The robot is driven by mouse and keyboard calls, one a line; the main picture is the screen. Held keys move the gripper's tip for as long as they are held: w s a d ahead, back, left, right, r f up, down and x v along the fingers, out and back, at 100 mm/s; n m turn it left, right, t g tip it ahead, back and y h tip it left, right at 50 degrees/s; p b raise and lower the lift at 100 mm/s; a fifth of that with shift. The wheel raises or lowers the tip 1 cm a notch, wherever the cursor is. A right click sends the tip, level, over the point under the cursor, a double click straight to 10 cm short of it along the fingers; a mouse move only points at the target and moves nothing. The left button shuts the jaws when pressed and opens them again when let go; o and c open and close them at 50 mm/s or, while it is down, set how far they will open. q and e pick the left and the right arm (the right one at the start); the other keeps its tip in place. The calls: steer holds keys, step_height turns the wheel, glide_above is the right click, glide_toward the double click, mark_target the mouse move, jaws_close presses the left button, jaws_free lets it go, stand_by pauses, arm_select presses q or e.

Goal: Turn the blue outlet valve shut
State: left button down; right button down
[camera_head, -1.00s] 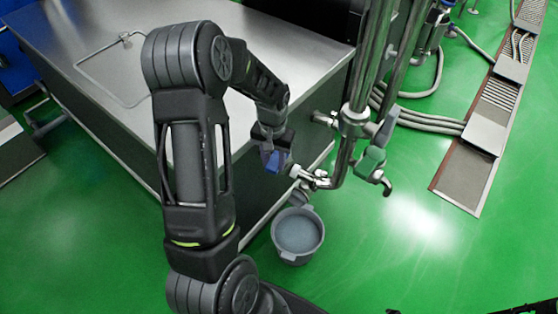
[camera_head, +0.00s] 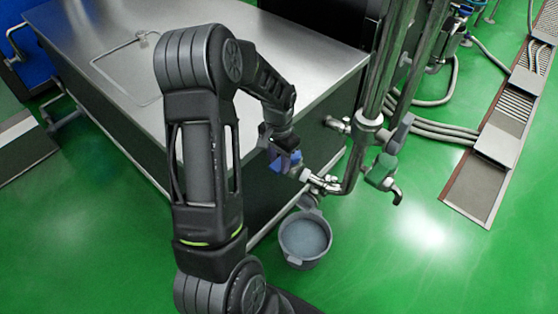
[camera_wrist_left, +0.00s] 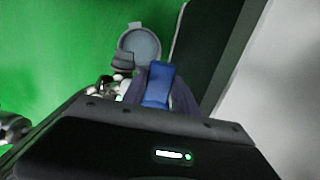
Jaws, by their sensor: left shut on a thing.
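The blue outlet valve handle (camera_head: 287,161) sits at the end of a steel pipe fitting (camera_head: 318,183), beside the steel table's edge. My left gripper (camera_head: 279,153) reaches down to it and is shut on the handle. In the left wrist view the blue handle (camera_wrist_left: 158,84) stands up between the dark fingers of my left gripper (camera_wrist_left: 160,95). The fingers and wrist partly hide the handle and its joint to the valve. My right gripper is not in view.
A grey bucket (camera_head: 305,238) stands on the green floor below the fitting. The steel table (camera_head: 300,45) lies behind my arm. Hoses and a floor drain (camera_head: 490,165) are at the right.

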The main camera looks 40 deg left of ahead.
mark_target(279, 163)
arm_select(q)
steer(key=c, duration=1)
jaws_free()
steer(key=shift+a, duration=0.1)
steer(key=shift+o, duration=0.2)
steer(key=shift+r, duration=0.1)
step_height(279, 163, up, 8)
steer(key=shift+f, duration=0.2)
